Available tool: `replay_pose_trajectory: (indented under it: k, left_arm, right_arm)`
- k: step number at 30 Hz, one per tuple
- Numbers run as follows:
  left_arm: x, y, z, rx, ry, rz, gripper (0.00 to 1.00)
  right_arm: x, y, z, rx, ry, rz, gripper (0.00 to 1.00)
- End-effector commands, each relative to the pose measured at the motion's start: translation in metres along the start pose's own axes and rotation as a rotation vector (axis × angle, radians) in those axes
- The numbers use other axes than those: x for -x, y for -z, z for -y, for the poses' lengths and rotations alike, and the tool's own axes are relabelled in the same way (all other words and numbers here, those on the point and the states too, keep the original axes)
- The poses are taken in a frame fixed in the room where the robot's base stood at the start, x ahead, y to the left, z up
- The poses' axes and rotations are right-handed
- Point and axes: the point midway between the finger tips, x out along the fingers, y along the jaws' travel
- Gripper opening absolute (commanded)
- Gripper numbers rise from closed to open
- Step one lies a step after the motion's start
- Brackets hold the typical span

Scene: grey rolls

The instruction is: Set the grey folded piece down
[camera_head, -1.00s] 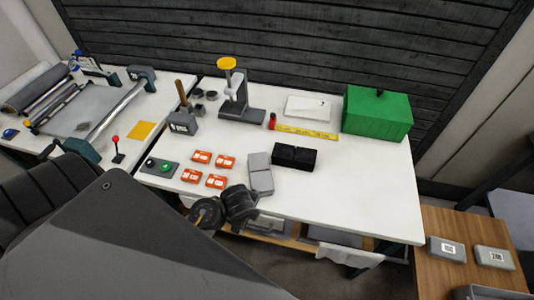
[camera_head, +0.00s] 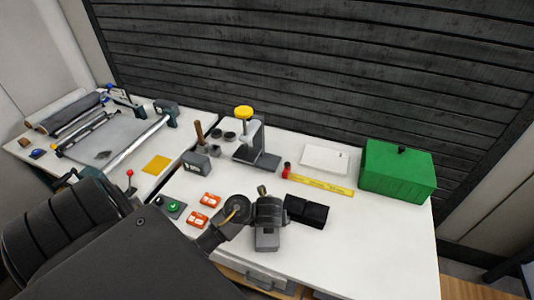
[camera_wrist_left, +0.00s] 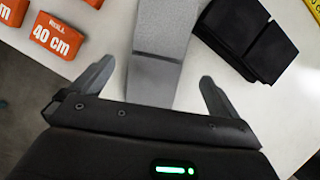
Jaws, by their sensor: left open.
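The grey folded piece (camera_wrist_left: 163,38) lies on the white table beside a black folded piece (camera_wrist_left: 244,36). In the head view its near end (camera_head: 266,242) shows below my left gripper (camera_head: 267,222), which hides the rest of it. In the left wrist view my left gripper (camera_wrist_left: 156,84) is open. Its two fingers stand apart on either side of the piece's near end, with a gap on each side. My right gripper is not in view.
Orange labelled blocks (camera_head: 197,219) lie to the left, one marked 40 cm (camera_wrist_left: 56,36). A yellow ruler (camera_head: 320,185), a grey press (camera_head: 250,145) and a green box (camera_head: 398,172) stand farther back. The table's right front is clear.

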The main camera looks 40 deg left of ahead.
Motion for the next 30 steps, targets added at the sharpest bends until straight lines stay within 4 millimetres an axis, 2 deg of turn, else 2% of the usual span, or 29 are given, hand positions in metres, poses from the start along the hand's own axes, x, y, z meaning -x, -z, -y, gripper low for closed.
replay_pose_trajectory:
  k: [1,3,10,18,21,29,30]
  left_arm:
    - [-0.010,0.001,-0.001,-0.001,-0.002,0.001,1.00]
    - [-0.015,0.000,-0.001,0.001,-0.002,0.001,1.00]
    - [-0.020,0.000,-0.002,0.006,-0.002,0.000,1.00]
    - [-0.060,0.000,-0.005,0.004,-0.004,0.001,1.00]
    - [-0.067,0.000,-0.005,0.005,-0.003,0.000,1.00]
    - [-0.068,-0.001,-0.004,0.006,-0.001,0.000,1.00]
    - [-0.068,-0.001,-0.004,0.006,-0.001,0.000,0.97]
  right_arm:
    - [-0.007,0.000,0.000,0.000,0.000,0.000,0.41]
    - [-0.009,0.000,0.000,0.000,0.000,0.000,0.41]
    - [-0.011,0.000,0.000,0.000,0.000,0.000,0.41]
    - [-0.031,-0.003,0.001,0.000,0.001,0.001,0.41]
    - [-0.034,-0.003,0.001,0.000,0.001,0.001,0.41]
    - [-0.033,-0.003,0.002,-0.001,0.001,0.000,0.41]
    - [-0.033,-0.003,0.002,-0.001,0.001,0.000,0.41]
